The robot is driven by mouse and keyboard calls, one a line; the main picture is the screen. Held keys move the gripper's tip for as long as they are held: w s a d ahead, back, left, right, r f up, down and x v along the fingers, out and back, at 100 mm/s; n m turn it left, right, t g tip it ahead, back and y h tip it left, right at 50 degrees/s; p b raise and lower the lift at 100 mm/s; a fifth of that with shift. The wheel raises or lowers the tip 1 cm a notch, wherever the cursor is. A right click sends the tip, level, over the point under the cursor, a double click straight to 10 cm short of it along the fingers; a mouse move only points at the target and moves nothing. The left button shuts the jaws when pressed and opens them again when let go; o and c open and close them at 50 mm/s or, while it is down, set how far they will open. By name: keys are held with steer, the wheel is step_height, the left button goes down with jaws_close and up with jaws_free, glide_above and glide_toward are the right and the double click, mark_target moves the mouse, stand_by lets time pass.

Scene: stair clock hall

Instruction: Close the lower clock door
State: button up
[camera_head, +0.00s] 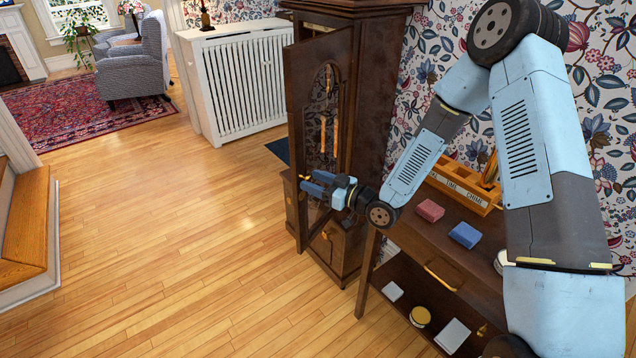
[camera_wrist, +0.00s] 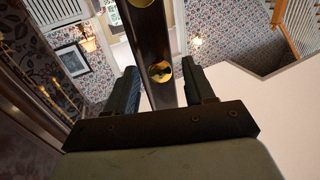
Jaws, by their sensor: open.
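The tall dark wood clock (camera_head: 378,110) stands against the papered wall in the head view. Its long door (camera_head: 298,95), with an arched opening, stands swung out from the case. Pendulum parts show through the opening. My gripper (camera_head: 312,186) is open at the door, low on its height. In the wrist view, a dark wooden strip that looks like the door's edge (camera_wrist: 146,35) runs between the fingers of my gripper (camera_wrist: 163,88). A round brass fitting (camera_wrist: 160,72) sits on it. I cannot tell whether either finger touches the wood.
A side table (camera_head: 420,245) with red and blue boxes and an orange tray (camera_head: 463,190) stands right of the clock, close under my arm. A white radiator cover (camera_head: 235,80) is behind left. The wooden floor (camera_head: 150,230) left of the clock is clear.

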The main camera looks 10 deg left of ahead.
jaws_close()
stand_by(0.5)
steer(key=shift+w, duration=0.1)
stand_by(0.3)
